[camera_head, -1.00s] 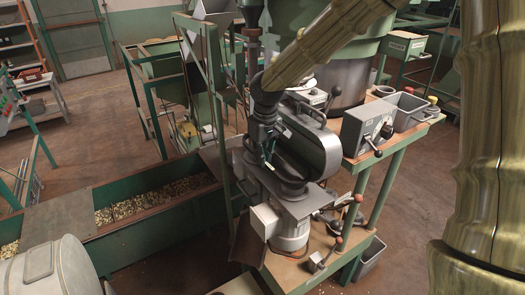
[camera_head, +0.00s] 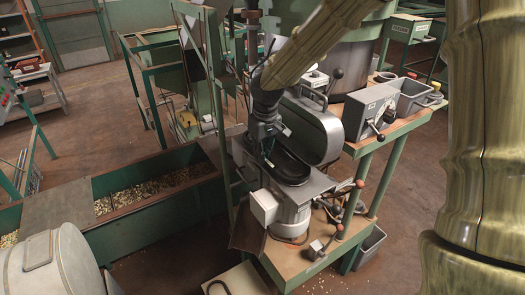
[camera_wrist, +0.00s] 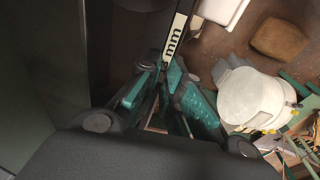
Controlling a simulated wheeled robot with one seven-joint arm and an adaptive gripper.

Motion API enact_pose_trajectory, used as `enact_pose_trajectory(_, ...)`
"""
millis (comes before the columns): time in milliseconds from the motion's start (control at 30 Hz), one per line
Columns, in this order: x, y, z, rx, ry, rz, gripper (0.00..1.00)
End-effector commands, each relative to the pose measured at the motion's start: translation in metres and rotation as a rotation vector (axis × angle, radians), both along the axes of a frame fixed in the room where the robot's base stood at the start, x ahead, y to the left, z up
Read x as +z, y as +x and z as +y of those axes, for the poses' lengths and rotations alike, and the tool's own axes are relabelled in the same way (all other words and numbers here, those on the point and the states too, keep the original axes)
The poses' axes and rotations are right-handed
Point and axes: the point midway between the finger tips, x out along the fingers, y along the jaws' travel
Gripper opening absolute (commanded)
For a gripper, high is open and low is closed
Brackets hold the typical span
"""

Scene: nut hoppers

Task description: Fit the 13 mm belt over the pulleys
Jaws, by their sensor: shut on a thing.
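My gripper (camera_head: 267,155) hangs at the left side of the grey machine (camera_head: 318,137) on the bench, by a dark oval recess (camera_head: 292,168). In the wrist view my gripper (camera_wrist: 162,82) is shut on a narrow dark strip with a white label reading "mm" (camera_wrist: 174,38), which I take as the belt (camera_wrist: 183,8). The belt runs up out of the wrist picture, and its full loop is not visible. In the head view the belt cannot be made out against the dark machine. I cannot make out the pulleys; whether the belt touches one cannot be told.
A white box (camera_head: 264,207) and a motor (camera_head: 292,218) sit below the recess. Levers with red knobs (camera_head: 359,184) and a control box (camera_head: 370,112) stand to the right. A green post (camera_head: 217,110) is close on the left, near a trough of nuts (camera_head: 155,188).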

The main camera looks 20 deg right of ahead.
Motion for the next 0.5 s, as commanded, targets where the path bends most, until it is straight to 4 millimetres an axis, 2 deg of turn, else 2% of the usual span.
enact_pose_trajectory(400,-0.002,0.0,0.0,0.0,0.0,0.0,0.0)
enact_pose_trajectory(433,-0.002,0.0,0.0,0.0,0.0,0.0,0.12)
enact_pose_trajectory(500,-0.002,0.0,0.0,0.0,0.0,0.0,0.25)
